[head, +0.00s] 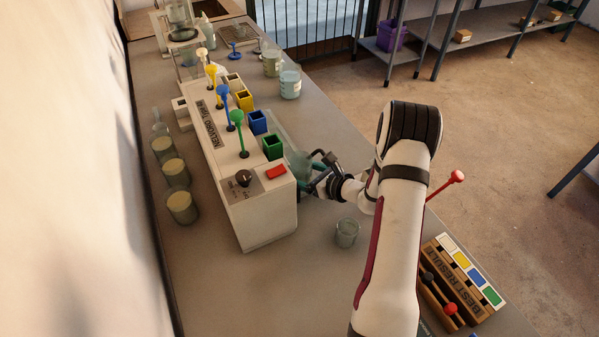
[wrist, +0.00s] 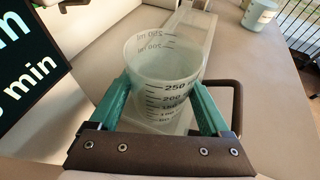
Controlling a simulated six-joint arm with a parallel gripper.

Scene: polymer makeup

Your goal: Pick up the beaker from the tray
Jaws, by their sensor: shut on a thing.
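The beaker (wrist: 165,75) is clear and tapered, with black volume marks up to 250. It stands upright between the two green fingers of my gripper (wrist: 163,104), which is shut on it from both sides. In the head view the beaker (head: 299,162) shows small beside the right side of the white machine, partly behind my gripper (head: 312,177). A pale clear tray (wrist: 190,38) runs behind and under the beaker in the wrist view. The beaker's base is partly hidden by my gripper, so I cannot tell whether it touches the tray.
The white machine (head: 262,205) with coloured levers and green, blue and yellow cups stands close left of my gripper. Another small beaker (head: 347,232) stands on the bench in front. More beakers (head: 290,84) stand farther back. A wooden rack (head: 462,285) lies at front right.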

